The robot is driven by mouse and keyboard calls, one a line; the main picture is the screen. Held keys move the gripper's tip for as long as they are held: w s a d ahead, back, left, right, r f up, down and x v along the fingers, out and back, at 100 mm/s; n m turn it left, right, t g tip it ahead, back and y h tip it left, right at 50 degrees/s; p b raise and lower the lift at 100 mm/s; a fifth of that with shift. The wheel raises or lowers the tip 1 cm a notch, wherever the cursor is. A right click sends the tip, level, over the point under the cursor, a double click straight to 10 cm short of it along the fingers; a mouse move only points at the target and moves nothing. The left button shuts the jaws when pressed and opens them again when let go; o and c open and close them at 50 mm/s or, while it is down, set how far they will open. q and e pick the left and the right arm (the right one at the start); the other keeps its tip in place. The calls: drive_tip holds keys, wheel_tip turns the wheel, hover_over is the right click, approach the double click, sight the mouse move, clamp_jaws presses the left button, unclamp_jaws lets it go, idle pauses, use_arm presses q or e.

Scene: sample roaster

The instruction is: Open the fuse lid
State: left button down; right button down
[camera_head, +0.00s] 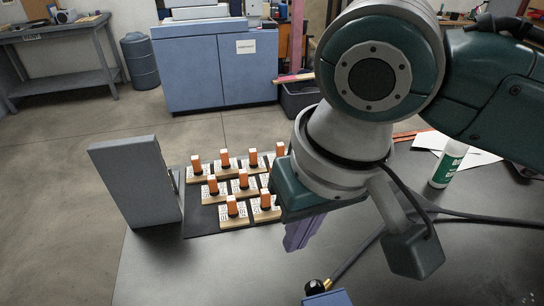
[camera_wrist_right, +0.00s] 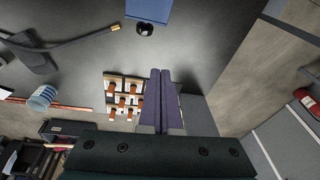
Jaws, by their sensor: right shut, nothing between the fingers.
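A grey upright box (camera_head: 128,185) stands at the left of the dark table in the head view, showing its plain side. It also shows in the wrist view (camera_wrist_right: 196,112), partly behind my gripper. I cannot tell from these frames where a fuse lid is. My right gripper (camera_head: 292,246) has purple fingers pressed together, empty, over the table to the right of the box and apart from it. In the wrist view the shut fingers (camera_wrist_right: 160,74) point toward the top. My left gripper is in neither view.
A blue object with a black knob (camera_head: 328,298) is at the bottom edge, near a black cable. A green and white bottle (camera_head: 448,165) stands at right.

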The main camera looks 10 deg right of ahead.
wheel_tip(320, 180, down, 9)
drive_tip(key=d+m+h, duration=0.1)
drive_tip(key=d, duration=0.1)
drive_tip(key=shift+s+r, duration=0.15)
drive_tip(key=shift+r, duration=0.05)
idle(0.5)
drive_tip(key=shift+d, duration=0.1)
